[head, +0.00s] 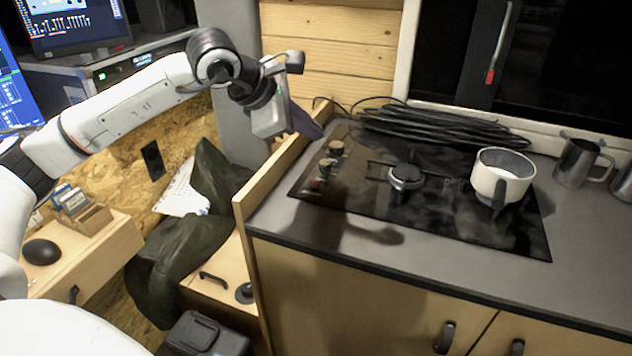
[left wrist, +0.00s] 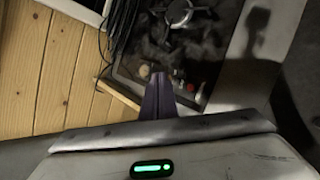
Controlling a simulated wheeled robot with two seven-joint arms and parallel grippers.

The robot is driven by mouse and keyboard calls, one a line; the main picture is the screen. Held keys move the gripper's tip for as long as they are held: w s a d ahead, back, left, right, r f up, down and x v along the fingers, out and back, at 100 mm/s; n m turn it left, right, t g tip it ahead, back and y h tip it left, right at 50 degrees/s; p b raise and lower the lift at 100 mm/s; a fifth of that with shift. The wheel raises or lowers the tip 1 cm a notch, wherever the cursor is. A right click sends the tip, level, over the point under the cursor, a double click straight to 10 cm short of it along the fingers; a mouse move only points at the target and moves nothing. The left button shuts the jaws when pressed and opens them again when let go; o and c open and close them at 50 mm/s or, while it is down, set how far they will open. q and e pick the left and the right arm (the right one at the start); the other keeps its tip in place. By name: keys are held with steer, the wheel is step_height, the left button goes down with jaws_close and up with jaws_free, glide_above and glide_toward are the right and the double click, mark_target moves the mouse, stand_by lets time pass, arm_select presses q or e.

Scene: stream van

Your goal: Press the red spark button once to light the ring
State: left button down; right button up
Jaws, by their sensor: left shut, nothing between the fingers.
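The black glass hob (head: 440,215) is set in the grey counter, with a gas burner ring (head: 405,178) near its middle. No flame shows on the ring, which is also at the top of the left wrist view (left wrist: 180,14). Knobs (head: 327,166) stand along the hob's left edge. A small reddish spot beside them, perhaps the red spark button (left wrist: 190,88), shows in the left wrist view. My left gripper (head: 312,124) is shut and empty, above the hob's back left corner; its purple fingers also show in the left wrist view (left wrist: 160,84). My right gripper is out of view.
A white pot (head: 502,178) stands on the hob's right side, with a metal mug (head: 577,163) beyond it. Black cables (head: 440,125) lie behind the hob. A raised wooden edge (head: 262,180) borders the counter's left side.

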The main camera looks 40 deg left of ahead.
arm_select(q)
steer(key=b, duration=0.5)
glide_above(316, 184)
steer(key=f, duration=0.8)
steer(key=shift+s+a, duration=0.35)
steer(key=shift+s, duration=0.05)
steer(key=shift+f+b, duration=0.45)
steer(key=shift+b, duration=0.2)
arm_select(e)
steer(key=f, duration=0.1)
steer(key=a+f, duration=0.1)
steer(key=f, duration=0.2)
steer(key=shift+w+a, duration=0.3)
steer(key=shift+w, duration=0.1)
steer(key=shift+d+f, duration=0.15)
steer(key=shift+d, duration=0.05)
arm_select(q)
steer(key=shift+f, duration=0.1)
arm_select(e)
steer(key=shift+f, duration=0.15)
arm_select(q)
steer(key=shift+f+b, duration=0.3)
steer(key=shift+b, duration=0.2)
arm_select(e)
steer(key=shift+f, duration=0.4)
